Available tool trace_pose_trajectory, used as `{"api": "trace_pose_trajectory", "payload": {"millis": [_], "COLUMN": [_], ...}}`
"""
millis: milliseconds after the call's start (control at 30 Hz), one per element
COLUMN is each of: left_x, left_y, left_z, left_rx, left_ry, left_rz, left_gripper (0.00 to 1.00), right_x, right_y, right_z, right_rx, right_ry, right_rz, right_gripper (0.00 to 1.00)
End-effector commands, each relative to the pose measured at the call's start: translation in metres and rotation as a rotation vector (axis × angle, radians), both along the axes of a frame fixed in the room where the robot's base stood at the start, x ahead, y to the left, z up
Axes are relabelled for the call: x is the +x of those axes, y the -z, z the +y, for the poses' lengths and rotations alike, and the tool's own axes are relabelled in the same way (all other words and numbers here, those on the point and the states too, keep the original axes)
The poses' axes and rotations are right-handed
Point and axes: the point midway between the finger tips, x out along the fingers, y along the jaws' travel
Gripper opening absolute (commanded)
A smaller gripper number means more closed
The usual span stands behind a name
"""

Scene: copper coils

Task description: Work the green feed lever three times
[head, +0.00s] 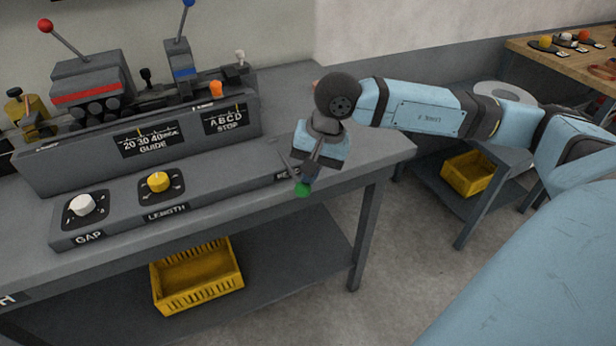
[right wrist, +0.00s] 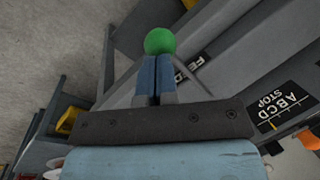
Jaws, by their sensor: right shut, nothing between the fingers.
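The green ball knob of the feed lever (head: 302,190) shows at the front right end of the machine, below my right gripper. In the right wrist view the green knob (right wrist: 160,41) sits just beyond the fingertips. My right gripper (head: 308,178) points down at the knob. Its two blue fingers (right wrist: 155,58) are shut side by side with nothing between them. The fingertips appear to touch or nearly touch the knob; I cannot tell which. The lever's rod is partly hidden by the gripper. My left gripper is in neither view.
The machine's front panel carries a white GAP knob (head: 82,205) and a yellow LENGTH knob (head: 158,182). Red (head: 45,25) and blue (head: 188,3) ball levers stand behind. A yellow crate (head: 197,277) sits on the shelf below.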

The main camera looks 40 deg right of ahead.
Motion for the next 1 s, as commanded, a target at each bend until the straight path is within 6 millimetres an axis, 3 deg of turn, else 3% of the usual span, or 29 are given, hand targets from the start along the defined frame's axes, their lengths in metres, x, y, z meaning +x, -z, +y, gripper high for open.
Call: {"api": "trace_pose_trajectory", "payload": {"millis": [33,300,1000], "left_x": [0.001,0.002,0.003], "left_y": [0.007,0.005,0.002], "left_z": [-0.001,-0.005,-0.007], "left_rx": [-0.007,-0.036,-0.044], "left_ry": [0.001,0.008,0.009], "left_rz": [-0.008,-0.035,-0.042], "left_gripper": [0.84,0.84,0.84], "right_x": [-0.001,-0.003,-0.006], "right_y": [0.011,0.025,0.029], "right_z": [0.0,0.001,0.001], "right_rx": [0.0,-0.001,-0.001], "right_ry": [0.0,-0.001,-0.003], "right_rz": [0.0,0.003,0.014], "right_gripper": [0.0,0.0,0.0]}}
